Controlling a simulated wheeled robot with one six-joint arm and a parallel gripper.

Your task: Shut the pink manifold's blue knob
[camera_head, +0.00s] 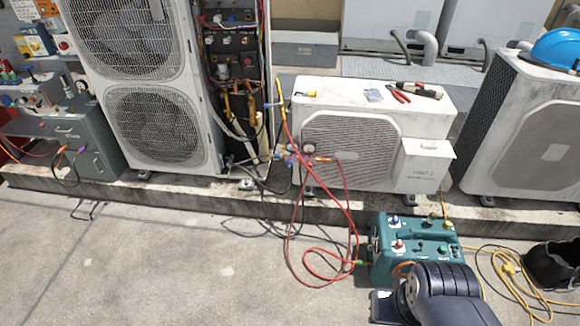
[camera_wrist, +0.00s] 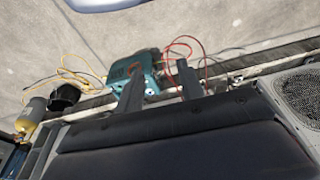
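A small gauge manifold with a pinkish-red tint (camera_head: 308,150) hangs at the left front of the low white condenser, with hoses running from it. A small bluish spot (camera_head: 277,157) at its left side may be the blue knob, but it is too small to tell its position. My gripper (camera_wrist: 161,82) shows in the wrist view with two dark fingers apart and nothing between them. Its fingertips do not show in the head view. In the wrist view the fingers overlap the teal machine, and I cannot make out the manifold.
The teal machine (camera_head: 412,245) with blue and red knobs stands on the concrete before the ledge (camera_head: 150,190). A red hose (camera_head: 347,212) loops down to it. Pliers (camera_head: 415,90) lie on the low condenser (camera_head: 350,112). Yellow cable (camera_head: 515,285) lies at right. The left foreground is clear.

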